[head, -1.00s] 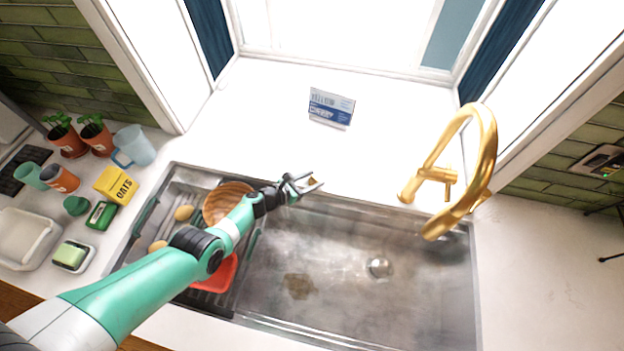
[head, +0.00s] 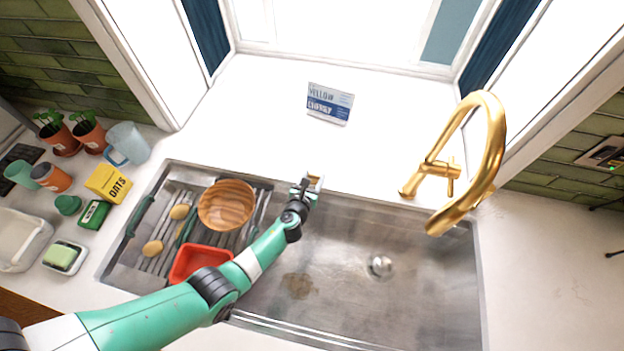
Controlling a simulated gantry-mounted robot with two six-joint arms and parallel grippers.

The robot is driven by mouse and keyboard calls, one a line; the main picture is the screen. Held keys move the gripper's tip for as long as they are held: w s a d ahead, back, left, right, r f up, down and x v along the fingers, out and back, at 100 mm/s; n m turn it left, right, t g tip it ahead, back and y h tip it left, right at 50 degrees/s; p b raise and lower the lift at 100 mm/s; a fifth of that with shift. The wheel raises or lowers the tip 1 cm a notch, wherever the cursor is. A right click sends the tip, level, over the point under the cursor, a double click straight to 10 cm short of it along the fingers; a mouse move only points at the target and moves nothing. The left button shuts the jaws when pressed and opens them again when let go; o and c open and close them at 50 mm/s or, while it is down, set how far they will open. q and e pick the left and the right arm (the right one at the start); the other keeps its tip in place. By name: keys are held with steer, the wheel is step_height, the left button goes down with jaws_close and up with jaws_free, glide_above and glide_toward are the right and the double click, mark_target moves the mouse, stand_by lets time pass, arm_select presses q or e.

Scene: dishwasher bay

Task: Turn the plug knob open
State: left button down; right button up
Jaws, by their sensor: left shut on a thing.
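My left gripper (head: 308,188) is at the back edge of the sink, left of the faucet. It is shut on a small gold knob (head: 314,181), the plug knob, which is mostly hidden by the fingers. How far the knob is turned cannot be told. The round drain plug (head: 381,266) sits in the floor of the steel sink (head: 340,290); whether it is raised is too small to tell. My right gripper is not in view.
A drying rack at left holds a wooden bowl (head: 227,204), a red dish (head: 198,260) and utensils. A yellow oats box (head: 108,183) and cups stand on the left counter.

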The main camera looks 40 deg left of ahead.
arm_select(q)
steer(key=shift+f+n+g+y, duration=0.15)
steer(key=shift+n+g+y, duration=0.15)
steer(key=shift+n+y, duration=0.1)
steer(key=shift+b, duration=0.3)
steer(key=shift+c, duration=1.2)
jaws_free()
steer(key=shift+d+r, duration=0.1)
steer(key=shift+r, duration=0.1)
steer(key=p+v, duration=0.6)
steer(key=v, duration=0.5)
steer(key=shift+s, duration=0.2)
steer(key=shift+d, duration=0.1)
